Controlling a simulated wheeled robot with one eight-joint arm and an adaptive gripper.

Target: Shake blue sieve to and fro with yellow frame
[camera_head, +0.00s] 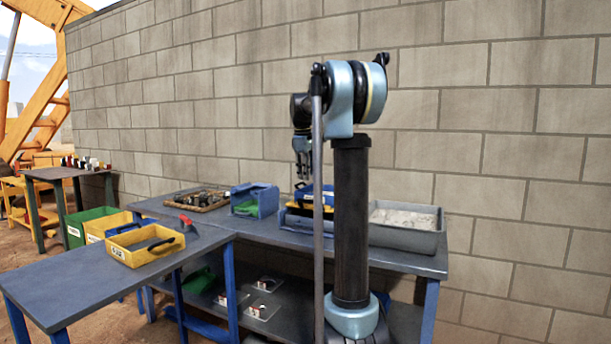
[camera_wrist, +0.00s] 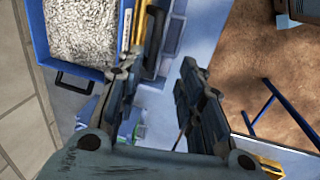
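The blue sieve (camera_wrist: 117,75) holds grey gravel at the upper left of the wrist view, with a black handle (camera_wrist: 75,84) on its near end. In the head view the blue sieve (camera_head: 328,190) sits on the back table, with yellow (camera_head: 326,208) showing at its lower edge. My arm hides part of it, so how it rests on the yellow frame is unclear. My gripper (camera_head: 302,172) points down just above and left of the sieve's handle end. In the wrist view my gripper (camera_wrist: 158,72) has its fingers apart, with nothing seen between them.
A grey tray of gravel (camera_head: 398,236) stands to the right. A blue bin (camera_head: 262,203) and a wooden tray (camera_head: 190,208) stand to the left. A yellow box (camera_head: 130,258) with a black handle sits on the front table (camera_head: 75,290). A block wall (camera_head: 480,120) rises behind.

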